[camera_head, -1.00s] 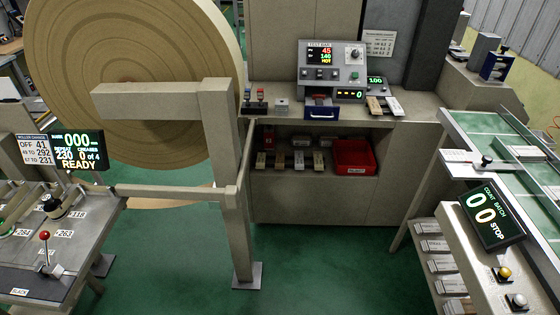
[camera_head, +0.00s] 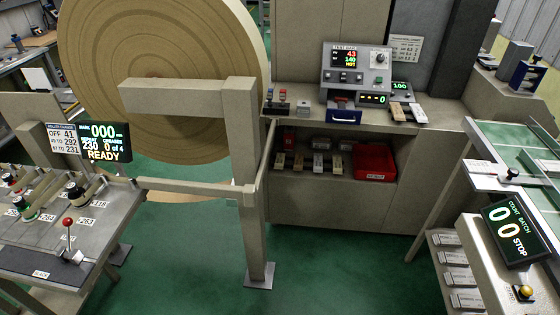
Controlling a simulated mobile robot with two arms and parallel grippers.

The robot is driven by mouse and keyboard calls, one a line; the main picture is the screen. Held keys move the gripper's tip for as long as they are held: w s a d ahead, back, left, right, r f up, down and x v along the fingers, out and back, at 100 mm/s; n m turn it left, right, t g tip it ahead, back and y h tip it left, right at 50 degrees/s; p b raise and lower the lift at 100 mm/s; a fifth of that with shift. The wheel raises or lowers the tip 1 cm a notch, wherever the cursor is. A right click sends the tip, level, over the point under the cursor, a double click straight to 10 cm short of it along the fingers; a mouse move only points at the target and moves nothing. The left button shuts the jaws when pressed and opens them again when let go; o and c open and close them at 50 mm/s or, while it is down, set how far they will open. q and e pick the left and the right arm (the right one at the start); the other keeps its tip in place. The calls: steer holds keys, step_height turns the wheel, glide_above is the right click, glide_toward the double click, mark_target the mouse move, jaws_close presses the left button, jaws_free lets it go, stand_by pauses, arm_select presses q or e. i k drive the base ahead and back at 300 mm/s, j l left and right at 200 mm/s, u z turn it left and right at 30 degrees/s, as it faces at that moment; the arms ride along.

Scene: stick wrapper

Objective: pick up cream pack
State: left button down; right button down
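Neither of my grippers is in view. Two small flat packs lie side by side on the counter below the small green-lit readout, at the right of the test bar unit. The left one (camera_head: 397,111) looks tan and the right one (camera_head: 418,113) is paler, cream to white. Several small blocks or packs with pale fronts (camera_head: 318,162) stand in a row on the shelf below the counter. They are too small to tell for sure which thing is the cream pack.
The test bar unit (camera_head: 356,70) and a blue-fronted holder (camera_head: 344,115) are on the counter (camera_head: 440,118). A red bin (camera_head: 374,161) sits on the shelf. A large roll on a post frame (camera_head: 240,150) stands left of centre. Machine tables flank both sides; green floor (camera_head: 350,270) is open between.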

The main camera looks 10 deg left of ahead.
mark_target(279, 163)
steer(key=i+l+u, duration=0.4)
steer(key=i+l, duration=0.2)
steer(key=i, duration=0.2)
steer(key=i+l+u, duration=0.35)
steer(key=i+l, duration=0.4)
steer(key=l, duration=0.1)
